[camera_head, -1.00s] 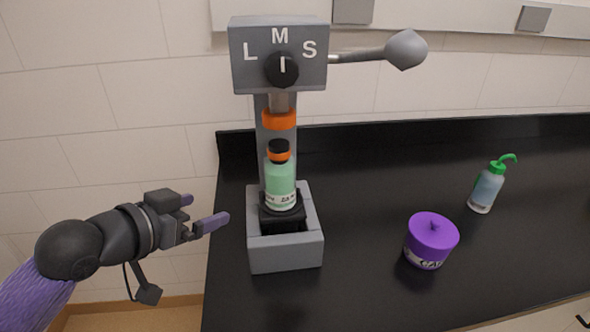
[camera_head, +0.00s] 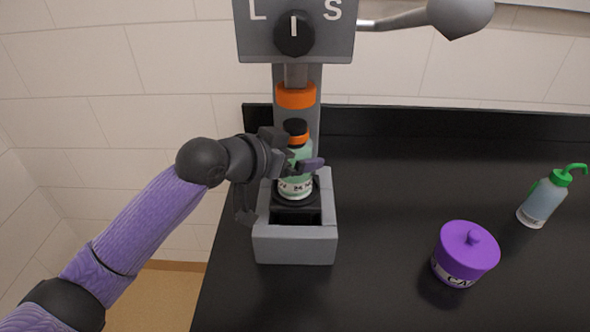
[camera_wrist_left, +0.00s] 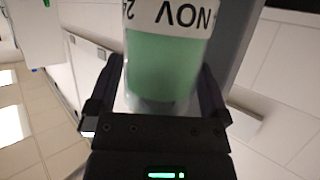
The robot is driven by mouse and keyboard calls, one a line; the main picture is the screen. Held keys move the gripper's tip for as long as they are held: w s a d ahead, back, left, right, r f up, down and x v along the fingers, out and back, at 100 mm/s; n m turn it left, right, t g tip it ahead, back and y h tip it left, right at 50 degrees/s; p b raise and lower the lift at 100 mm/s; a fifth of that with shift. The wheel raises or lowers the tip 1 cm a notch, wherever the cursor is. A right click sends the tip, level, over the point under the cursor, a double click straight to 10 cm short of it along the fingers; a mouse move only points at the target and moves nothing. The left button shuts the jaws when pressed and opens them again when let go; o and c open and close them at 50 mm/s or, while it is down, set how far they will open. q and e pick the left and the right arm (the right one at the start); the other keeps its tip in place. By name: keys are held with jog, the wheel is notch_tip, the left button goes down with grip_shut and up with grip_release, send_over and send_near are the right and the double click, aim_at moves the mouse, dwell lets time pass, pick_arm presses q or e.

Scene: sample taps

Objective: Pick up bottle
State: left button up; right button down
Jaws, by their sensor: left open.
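The bottle (camera_head: 297,186) is green with a black cap, an orange ring and a white label. It stands upright on the black holder in the grey base (camera_head: 295,246) of the tap. My left gripper (camera_head: 304,164) is at the bottle, with its fingers at the bottle's sides and partly hiding its middle. In the left wrist view the bottle (camera_wrist_left: 160,68) lies between the two open fingers, its label reading "NOV" upside down. I cannot tell whether a finger touches it. My right gripper is not in view.
The grey tap head with a black knob (camera_head: 294,34) and an orange collar (camera_head: 296,96) stand above the bottle. A lever (camera_head: 458,14) reaches right. A purple lidded jar (camera_head: 466,254) and a green-topped wash bottle (camera_head: 543,198) stand on the black bench to the right.

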pick_arm(q)
jog(key=c, duration=1.2)
